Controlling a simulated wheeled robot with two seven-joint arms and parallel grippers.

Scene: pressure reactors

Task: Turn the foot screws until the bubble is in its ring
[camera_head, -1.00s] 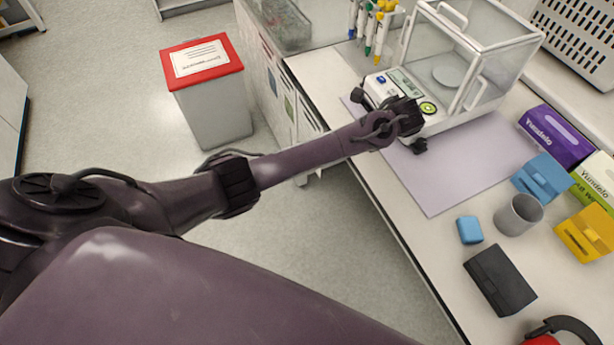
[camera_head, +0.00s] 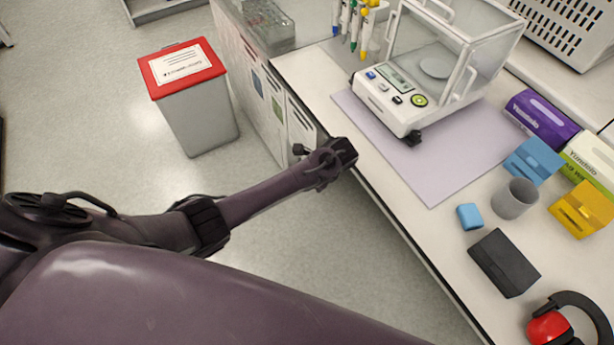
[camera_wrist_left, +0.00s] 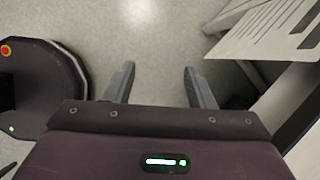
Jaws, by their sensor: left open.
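The analytical balance (camera_head: 400,105) with a clear glass draft shield (camera_head: 445,45) stands on a lilac mat (camera_head: 440,180) on the bench. A round yellow-green bubble level (camera_head: 419,100) is on its front panel; the bubble is too small to place. One black foot screw (camera_head: 413,138) shows at the near right corner and part of another (camera_head: 353,80) at the left corner. My left gripper (camera_head: 325,152) is off the bench edge over the floor, well apart from the balance. In the left wrist view it is open and empty (camera_wrist_left: 160,78). My right gripper is not in view.
A grey bin with a red lid (camera_head: 182,68) stands on the floor at left. Marker pens (camera_head: 355,25) stand behind the balance. Glove boxes (camera_head: 541,120), a grey cup (camera_head: 514,198), a black box (camera_head: 503,262) and red earmuffs (camera_head: 548,328) fill the bench's right side.

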